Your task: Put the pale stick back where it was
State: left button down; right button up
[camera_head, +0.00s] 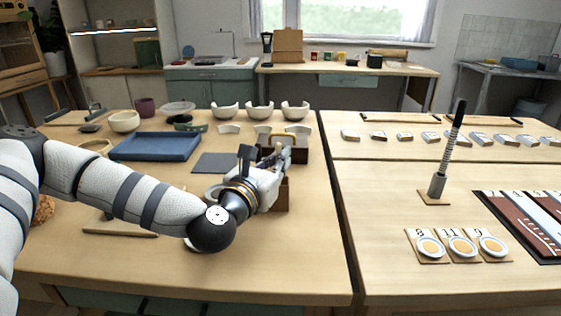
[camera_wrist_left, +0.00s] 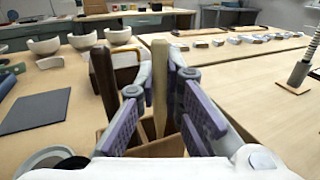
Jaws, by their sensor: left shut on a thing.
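My left gripper (camera_head: 280,160) is shut on the pale stick, over the left table. In the left wrist view the pale stick (camera_wrist_left: 160,85) stands close to upright between the fingers (camera_wrist_left: 162,66). A brown wooden holder (camera_wrist_left: 160,147) shows below the fingers, and it also shows in the head view (camera_head: 282,195) beneath the gripper. A dark brown stick (camera_wrist_left: 103,84) leans just left of the pale one. My right gripper is not in view.
A dark brown box (camera_head: 300,150) stands just behind the gripper. Several white bowls (camera_head: 259,111), a blue tray (camera_head: 155,147) and a grey mat (camera_head: 214,162) lie around. A spring-wrapped rod (camera_head: 438,185) stands on the right table. The left table's front right is clear.

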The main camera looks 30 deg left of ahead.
pick_arm(q)
jog(key=c, duration=2.2)
grip_release()
jog(key=shift+f, duration=0.15)
jog(key=shift+o, duration=1)
jog(key=shift+r, duration=0.2)
jog(key=shift+r, duration=0.25)
jog(key=s+d+p, duration=0.2)
jog(key=s+p, duration=0.1)
jog(key=s, duration=0.8)
jog(key=shift+s+f, duration=0.15)
jog(key=shift+s, duration=0.25)
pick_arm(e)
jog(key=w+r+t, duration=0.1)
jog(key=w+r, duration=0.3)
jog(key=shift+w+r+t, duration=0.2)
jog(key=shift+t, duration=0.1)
